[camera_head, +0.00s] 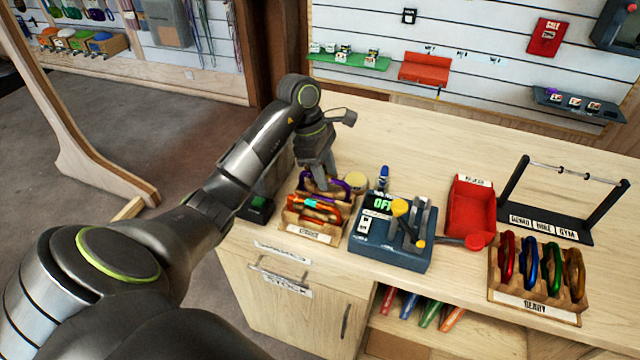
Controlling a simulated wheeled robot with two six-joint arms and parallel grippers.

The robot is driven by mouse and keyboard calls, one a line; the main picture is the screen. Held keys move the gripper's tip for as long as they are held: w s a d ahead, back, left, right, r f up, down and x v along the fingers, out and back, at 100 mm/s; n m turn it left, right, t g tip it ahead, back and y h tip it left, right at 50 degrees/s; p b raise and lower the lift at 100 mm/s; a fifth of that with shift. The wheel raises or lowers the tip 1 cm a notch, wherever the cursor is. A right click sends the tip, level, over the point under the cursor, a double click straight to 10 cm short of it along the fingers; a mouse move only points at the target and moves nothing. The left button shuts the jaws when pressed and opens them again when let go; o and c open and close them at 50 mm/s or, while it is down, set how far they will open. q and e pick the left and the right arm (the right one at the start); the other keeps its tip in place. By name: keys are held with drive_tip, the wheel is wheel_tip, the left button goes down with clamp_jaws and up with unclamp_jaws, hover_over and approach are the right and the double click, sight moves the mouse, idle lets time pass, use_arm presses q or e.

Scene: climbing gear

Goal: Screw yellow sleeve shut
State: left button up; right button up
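My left gripper (319,176) points down over a wooden rack (310,235) on the counter. Its fingertips are at or just above a purple carabiner (345,190) in the rack; whether they touch it or are closed on it I cannot tell. Orange-red carabiners (318,212) lie in front in the same rack, one with a cyan part. A blue fixture (390,245) with a lit display, grey uprights and a yellow knob (399,207) stands just right of the rack. I cannot make out a yellow sleeve on a carabiner for certain. My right gripper is not in view.
A red bin (472,208) stands right of the fixture. A second rack (535,300) holds several coloured carabiners, with a black bar stand (545,225) behind it. The counter's back middle is clear.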

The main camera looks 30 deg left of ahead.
use_arm(q)
drive_tip(key=shift+w+a+r+b, duration=0.15)
drive_tip(key=shift+w+b, duration=0.25)
drive_tip(key=shift+w, duration=0.3)
idle(0.4)
drive_tip(key=shift+f, duration=0.25)
drive_tip(key=shift+f+b, duration=1.2)
drive_tip(key=shift+b, duration=0.2)
drive_tip(key=shift+s, duration=0.35)
drive_tip(key=shift+s+p, duration=0.35)
drive_tip(key=shift+s, duration=0.05)
